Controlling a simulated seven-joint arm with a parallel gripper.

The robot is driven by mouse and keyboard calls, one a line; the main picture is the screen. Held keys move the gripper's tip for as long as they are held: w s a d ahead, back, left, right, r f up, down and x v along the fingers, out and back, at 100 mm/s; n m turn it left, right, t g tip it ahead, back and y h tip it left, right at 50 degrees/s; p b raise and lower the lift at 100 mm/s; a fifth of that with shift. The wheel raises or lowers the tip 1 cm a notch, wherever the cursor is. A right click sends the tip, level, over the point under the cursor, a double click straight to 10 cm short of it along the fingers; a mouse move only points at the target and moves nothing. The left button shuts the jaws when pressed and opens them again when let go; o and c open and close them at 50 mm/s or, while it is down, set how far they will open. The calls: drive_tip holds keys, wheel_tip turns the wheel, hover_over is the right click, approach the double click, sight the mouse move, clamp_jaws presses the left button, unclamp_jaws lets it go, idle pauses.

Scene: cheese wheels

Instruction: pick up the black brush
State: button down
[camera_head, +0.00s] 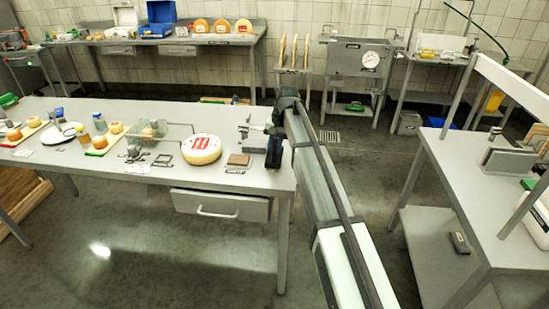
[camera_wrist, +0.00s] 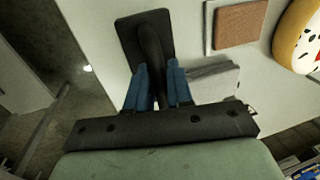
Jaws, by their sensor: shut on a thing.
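The black brush (camera_wrist: 130,38) shows in the wrist view, with a flat rectangular head and a rounded handle. The handle runs down between the two blue fingers of my gripper (camera_wrist: 157,72), which are shut on it. The brush head lies beyond the fingertips, over the grey table top's end. In the head view my gripper (camera_head: 273,150) is at the right end of the long table, beside a brown block. There the brush is hard to tell from the dark gripper and arm.
The long grey table (camera_head: 215,178) carries a large yellow cheese wheel (camera_head: 200,157) and a brown block (camera_head: 238,160) left of my gripper. Boards with small cheeses and jars stand farther left. Another table (camera_head: 470,180) stands at the right, across open floor.

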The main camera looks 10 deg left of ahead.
idle(0.3)
wheel_tip(320, 180, up, 10)
idle(0.6)
